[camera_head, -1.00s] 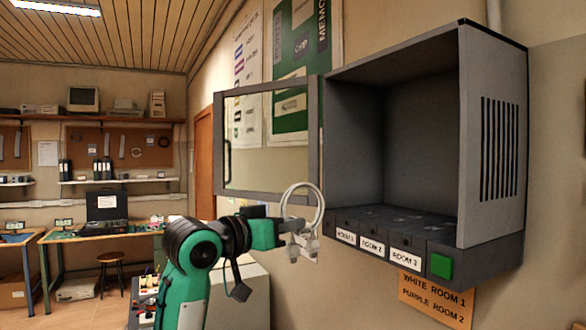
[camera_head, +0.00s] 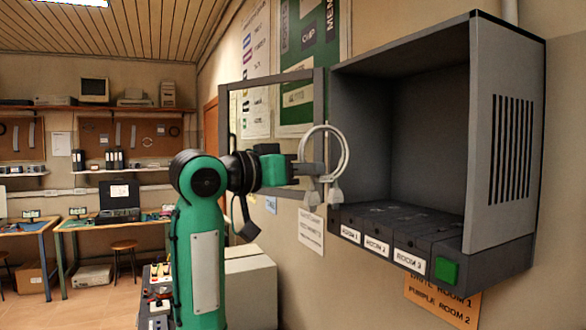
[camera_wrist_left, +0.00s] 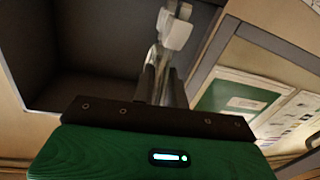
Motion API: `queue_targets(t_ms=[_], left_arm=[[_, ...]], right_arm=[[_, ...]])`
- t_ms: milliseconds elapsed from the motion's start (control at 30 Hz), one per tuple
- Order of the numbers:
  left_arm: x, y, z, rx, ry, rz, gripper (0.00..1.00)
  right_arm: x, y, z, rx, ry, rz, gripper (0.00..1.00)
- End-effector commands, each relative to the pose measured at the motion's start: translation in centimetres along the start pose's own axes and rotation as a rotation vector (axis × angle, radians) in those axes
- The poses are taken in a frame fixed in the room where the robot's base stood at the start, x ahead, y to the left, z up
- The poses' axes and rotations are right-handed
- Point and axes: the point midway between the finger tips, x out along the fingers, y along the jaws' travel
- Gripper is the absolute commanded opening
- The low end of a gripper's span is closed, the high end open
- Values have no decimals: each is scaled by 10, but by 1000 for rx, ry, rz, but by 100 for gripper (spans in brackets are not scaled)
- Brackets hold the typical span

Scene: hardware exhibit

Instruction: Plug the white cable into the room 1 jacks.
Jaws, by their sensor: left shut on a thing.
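My left gripper (camera_head: 302,172) is shut on the white cable (camera_head: 337,150), a loop with two plugs hanging down. In the left wrist view the white cable's plugs (camera_wrist_left: 176,28) show beyond the fingers (camera_wrist_left: 160,78). The cable is in front of the left opening of the grey wall cabinet (camera_head: 490,130), above and left of the jack blocks. The block labelled Room 1 (camera_head: 350,234) is leftmost, beside Room 2 (camera_head: 376,246) and Room 3 (camera_head: 409,264). The jack holes are too small to make out. My right gripper is not in view.
The cabinet's glazed door (camera_head: 222,120) stands open to the left, behind my arm. A green button (camera_head: 446,272) is at the cabinet's front right. An orange note (camera_head: 440,303) hangs below. Workbenches (camera_head: 70,225) stand far left.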

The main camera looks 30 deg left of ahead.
Motion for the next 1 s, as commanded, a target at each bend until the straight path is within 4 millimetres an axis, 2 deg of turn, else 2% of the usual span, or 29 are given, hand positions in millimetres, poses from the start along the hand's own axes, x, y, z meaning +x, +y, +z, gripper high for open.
queue_targets(t_ms=[567, 1000], left_arm=[[58, 9, 3, 0, -1, 2, 0], [101, 14, 3, 0, -1, 0, 0]], right_arm=[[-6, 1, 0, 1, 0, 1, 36], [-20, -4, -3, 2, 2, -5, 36]])
